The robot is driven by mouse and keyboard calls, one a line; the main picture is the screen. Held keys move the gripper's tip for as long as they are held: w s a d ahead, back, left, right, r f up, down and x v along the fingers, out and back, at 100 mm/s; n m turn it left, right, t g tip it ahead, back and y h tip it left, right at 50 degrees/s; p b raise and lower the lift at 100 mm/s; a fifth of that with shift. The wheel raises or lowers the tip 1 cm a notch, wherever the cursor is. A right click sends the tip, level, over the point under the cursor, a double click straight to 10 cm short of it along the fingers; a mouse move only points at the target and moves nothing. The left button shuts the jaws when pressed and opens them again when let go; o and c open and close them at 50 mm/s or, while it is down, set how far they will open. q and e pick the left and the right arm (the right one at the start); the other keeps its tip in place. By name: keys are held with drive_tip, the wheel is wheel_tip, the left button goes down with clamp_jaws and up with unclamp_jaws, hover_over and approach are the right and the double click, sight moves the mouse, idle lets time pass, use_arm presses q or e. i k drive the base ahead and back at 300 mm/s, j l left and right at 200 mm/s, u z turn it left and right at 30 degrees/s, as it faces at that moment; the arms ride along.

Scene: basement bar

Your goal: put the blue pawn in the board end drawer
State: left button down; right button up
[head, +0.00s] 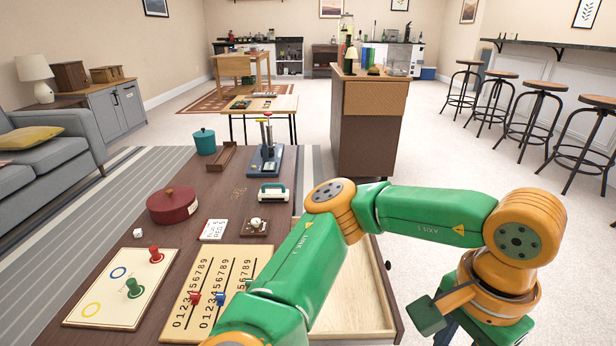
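A blue pawn (220,298) stands on the wooden number board (232,258), beside a red pawn (194,298). An open drawer (355,300) with a pale wooden floor and dark knob sticks out from the table's right side. Its visible floor looks empty; my arm hides part of it. My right arm comes in from the right, bends over the drawer, and reaches down toward the number board and bottom edge. Its gripper is not visible. My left gripper is not in view.
On the table (225,195) are a ring board (105,310) with red and green pegs, a red lidded pot (172,205), a white die, a number card, a small clock-like block, a green-handled item (273,193) and a blue-based stand.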

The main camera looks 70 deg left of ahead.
sight(348, 272)
drive_tip(key=i+j+u, duration=0.15)
drive_tip(key=i+u, duration=0.15)
drive_tip(key=u, duration=0.2)
drive_tip(key=i+u, duration=0.3)
drive_tip(key=u, duration=0.2)
drive_tip(key=i+l+u, duration=0.1)
drive_tip(key=i+u, duration=0.2)
drive_tip(key=u, duration=0.15)
drive_tip(key=i+l+u, duration=0.25)
drive_tip(key=u, duration=0.25)
drive_tip(key=i+l+u, duration=0.1)
drive_tip(key=i+u, duration=0.25)
